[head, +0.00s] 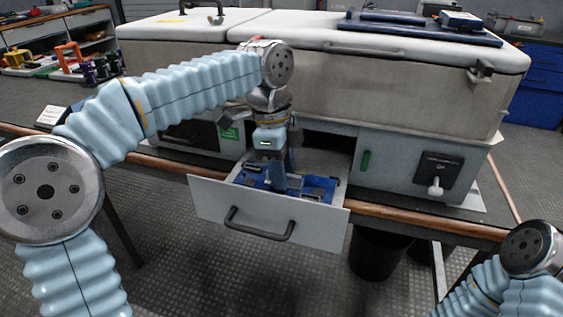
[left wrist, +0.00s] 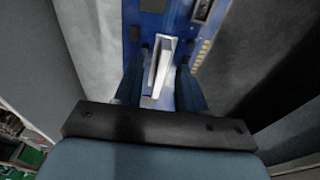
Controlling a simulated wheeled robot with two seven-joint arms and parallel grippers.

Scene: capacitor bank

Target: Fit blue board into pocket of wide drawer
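The blue board (head: 318,187) lies low inside the wide drawer (head: 212,194), which is pulled out. My left gripper (head: 279,182) points down into the drawer, right over the board. In the left wrist view the board (left wrist: 153,27) shows beyond the fingertips, with a pale upright block (left wrist: 162,62) on it. My left gripper (left wrist: 161,62) is open, with one finger on each side of that block and narrow gaps visible. The pocket is hidden, and I cannot tell whether the board is seated. My right gripper is not in view.
The drawer handle (head: 258,226) faces the front. A blue-topped tray (head: 417,32) lies on the cabinet. A dark bin (head: 378,252) stands below.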

